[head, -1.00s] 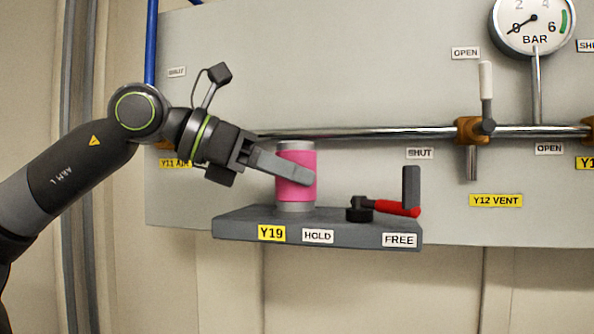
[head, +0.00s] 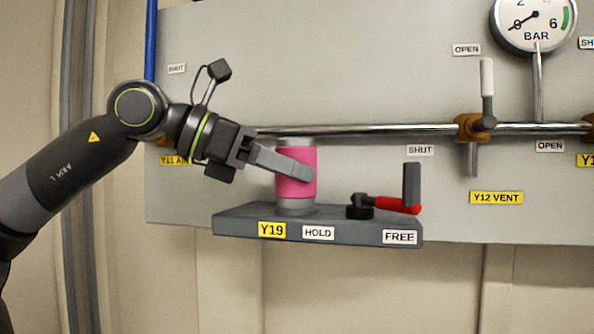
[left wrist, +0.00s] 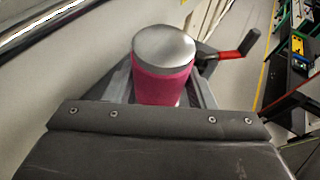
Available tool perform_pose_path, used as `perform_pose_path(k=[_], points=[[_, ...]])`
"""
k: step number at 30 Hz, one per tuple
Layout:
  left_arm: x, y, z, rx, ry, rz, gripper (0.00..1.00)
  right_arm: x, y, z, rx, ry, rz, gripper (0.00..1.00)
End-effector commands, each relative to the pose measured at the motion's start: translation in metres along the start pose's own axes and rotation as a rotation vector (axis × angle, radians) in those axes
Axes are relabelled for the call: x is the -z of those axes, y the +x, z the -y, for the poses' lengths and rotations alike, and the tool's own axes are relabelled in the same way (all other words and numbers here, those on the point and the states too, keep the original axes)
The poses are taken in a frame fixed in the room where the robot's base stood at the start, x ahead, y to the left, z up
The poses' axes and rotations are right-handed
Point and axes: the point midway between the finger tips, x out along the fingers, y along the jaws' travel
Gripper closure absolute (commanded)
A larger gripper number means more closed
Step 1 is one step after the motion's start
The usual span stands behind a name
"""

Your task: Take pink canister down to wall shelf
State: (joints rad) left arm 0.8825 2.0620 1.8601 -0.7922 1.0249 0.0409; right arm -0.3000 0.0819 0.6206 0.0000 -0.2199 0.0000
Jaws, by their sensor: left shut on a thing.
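The pink canister (head: 296,178), with grey top and bottom bands, stands upright at the left part of a grey ledge (head: 345,222) on the wall panel. My left gripper (head: 292,172) is shut on it from the left. One finger crosses the front of the pink band; the other is hidden behind the canister. The left wrist view shows the canister's round grey top (left wrist: 164,46) and pink side between the fingers. I cannot tell whether its base touches the ledge. My right gripper is not in view.
A black clamp with a red lever (head: 393,205) sits right of the canister, its lever toward the FREE label (head: 399,237). A steel pipe (head: 370,130) runs close behind the canister. A valve handle (head: 487,85) and gauge (head: 535,20) are at right. Space below the ledge is clear.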

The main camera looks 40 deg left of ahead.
Motion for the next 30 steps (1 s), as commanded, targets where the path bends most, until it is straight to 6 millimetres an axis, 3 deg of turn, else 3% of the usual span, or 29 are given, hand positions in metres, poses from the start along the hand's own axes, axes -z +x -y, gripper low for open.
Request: perform_pose_path(k=[30], points=[[-0.019, -0.008, 0.000, -0.001, 0.000, 0.003, 0.77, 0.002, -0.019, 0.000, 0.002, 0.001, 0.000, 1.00]])
